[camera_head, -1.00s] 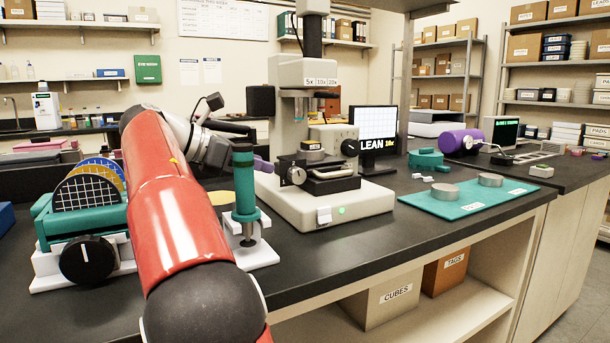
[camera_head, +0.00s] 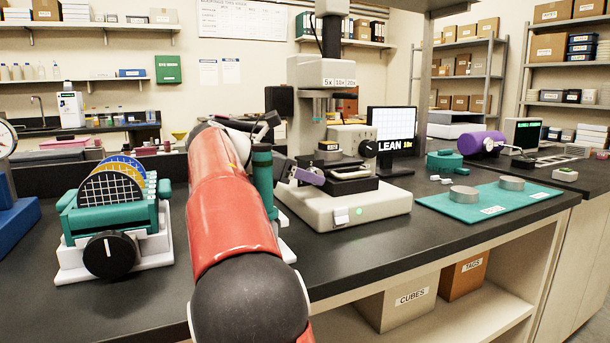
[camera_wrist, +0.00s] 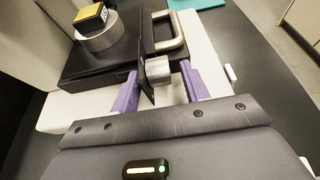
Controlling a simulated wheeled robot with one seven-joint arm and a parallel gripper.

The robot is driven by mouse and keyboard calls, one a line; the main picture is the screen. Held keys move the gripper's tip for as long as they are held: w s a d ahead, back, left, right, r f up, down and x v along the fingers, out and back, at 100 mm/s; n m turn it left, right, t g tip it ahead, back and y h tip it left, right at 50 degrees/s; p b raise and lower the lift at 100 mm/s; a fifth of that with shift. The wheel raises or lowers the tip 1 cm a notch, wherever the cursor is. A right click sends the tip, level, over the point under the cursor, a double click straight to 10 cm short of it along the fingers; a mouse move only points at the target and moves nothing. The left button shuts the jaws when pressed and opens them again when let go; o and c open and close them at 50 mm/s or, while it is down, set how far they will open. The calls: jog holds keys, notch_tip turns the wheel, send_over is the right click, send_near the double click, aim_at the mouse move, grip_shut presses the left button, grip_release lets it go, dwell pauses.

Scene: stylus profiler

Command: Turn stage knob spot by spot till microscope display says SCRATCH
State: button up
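The microscope (camera_head: 330,75) stands on the bench with a white base. Its display (camera_head: 391,128) reads "LEAN 10x". The silver stage knob (camera_wrist: 158,70) sticks out from the black stage (camera_wrist: 100,62) in the wrist view, with a thin dark plate beside it. My gripper (camera_wrist: 158,88) has its purple fingers spread either side of the knob, apparently apart from it; firm contact cannot be made out. In the head view my gripper (camera_head: 306,176) is at the stage's left front, and the knob is hidden there.
A teal rack of round wafers (camera_head: 112,205) with a black dial stands at left. A teal-topped post (camera_head: 263,172) is partly behind my arm. A teal mat (camera_head: 490,202) with grey discs lies at right. Bench is clear in front of the microscope base.

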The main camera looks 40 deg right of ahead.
jog(key=c, duration=0.9)
jog(key=shift+c, duration=0.2)
jog(key=shift+f, duration=0.1)
jog(key=shift+a+f+g+h+b, duration=0.1)
jog(key=shift+f+g+h+b, duration=0.25)
jog(key=shift+h+b, duration=0.65)
jog(key=shift+f+g+h+b, duration=0.2)
jog(key=shift+g+h+b, duration=0.3)
jog(key=shift+h, duration=1.4)
